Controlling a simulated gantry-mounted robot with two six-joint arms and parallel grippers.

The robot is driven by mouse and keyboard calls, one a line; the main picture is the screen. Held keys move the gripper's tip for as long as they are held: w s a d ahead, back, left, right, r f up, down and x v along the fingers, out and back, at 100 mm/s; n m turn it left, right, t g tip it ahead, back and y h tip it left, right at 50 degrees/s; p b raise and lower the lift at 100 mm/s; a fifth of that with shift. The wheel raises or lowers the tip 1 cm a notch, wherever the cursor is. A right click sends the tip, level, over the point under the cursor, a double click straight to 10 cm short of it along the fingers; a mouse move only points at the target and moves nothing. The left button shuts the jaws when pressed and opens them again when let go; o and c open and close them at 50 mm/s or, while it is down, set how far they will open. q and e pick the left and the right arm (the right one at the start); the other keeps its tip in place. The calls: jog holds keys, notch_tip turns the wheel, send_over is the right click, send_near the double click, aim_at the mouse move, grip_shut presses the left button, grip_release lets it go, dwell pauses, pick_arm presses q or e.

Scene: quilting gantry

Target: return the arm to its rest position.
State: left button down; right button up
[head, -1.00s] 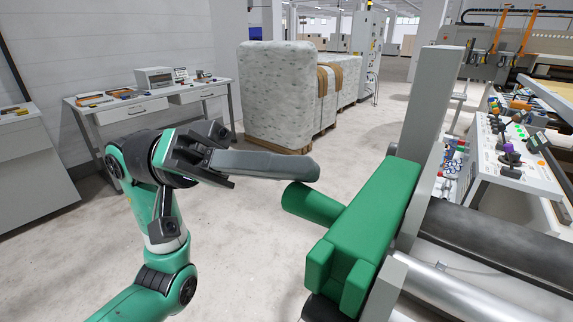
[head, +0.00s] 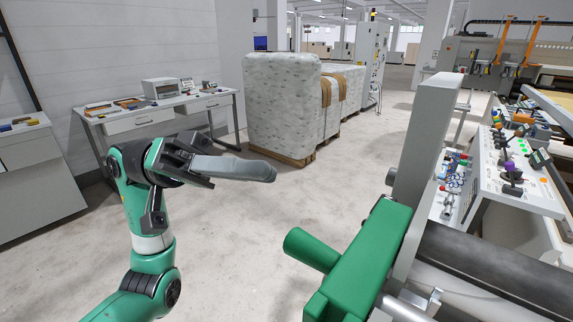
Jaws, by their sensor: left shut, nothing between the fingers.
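My left arm, green and black, comes up from the bottom left in the head view. Its left gripper (head: 262,172) points to the right at mid-height, with long grey fingers lying together. It is shut with nothing between the fingers, over open floor and apart from everything. My right gripper is not in view.
A green block with a round green cylinder (head: 311,250) stands at the lower right, beside a grey upright post (head: 425,140). A control panel (head: 520,175) with knobs is at the right. A wrapped pallet load (head: 282,105) and a desk (head: 140,118) stand behind. The middle floor is clear.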

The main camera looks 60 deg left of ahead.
pick_arm(q)
jog(key=v, duration=0.4)
jog(key=shift+w+f, duration=0.15)
